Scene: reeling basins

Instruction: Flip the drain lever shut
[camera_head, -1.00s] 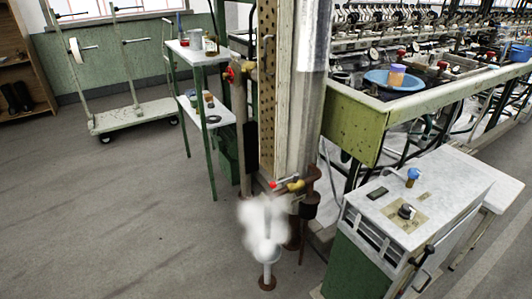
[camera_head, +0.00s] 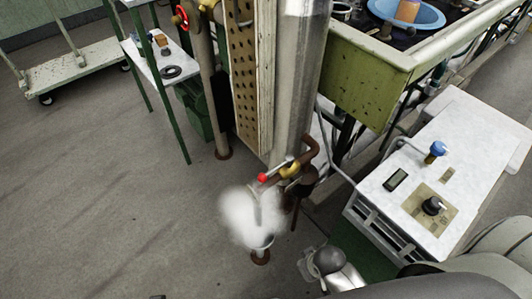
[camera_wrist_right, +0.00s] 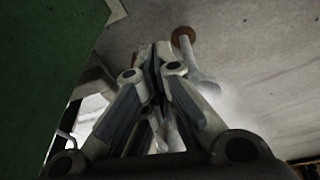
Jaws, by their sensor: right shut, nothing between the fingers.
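The drain lever (camera_head: 264,178) has a red tip and sticks out to the left from a brass valve (camera_head: 289,169) on a rusty pipe at the foot of the steel column. White steam (camera_head: 243,215) hangs below it over a funnel-topped drain stand (camera_head: 262,243). My right gripper (camera_head: 304,264) is low, right of the drain stand and below the lever, apart from both. In the right wrist view my right gripper (camera_wrist_right: 155,58) is shut and empty. The stand's rusty foot (camera_wrist_right: 184,34) shows just beyond the fingertips. The lever is not seen there.
A white-topped green cabinet (camera_head: 460,150) with a knob and blue-capped tap stands at right, close to my right arm. The green basin edge (camera_head: 350,80) is above it. A small table (camera_head: 165,70) and a cart (camera_head: 75,75) stand at upper left. The floor at left is clear.

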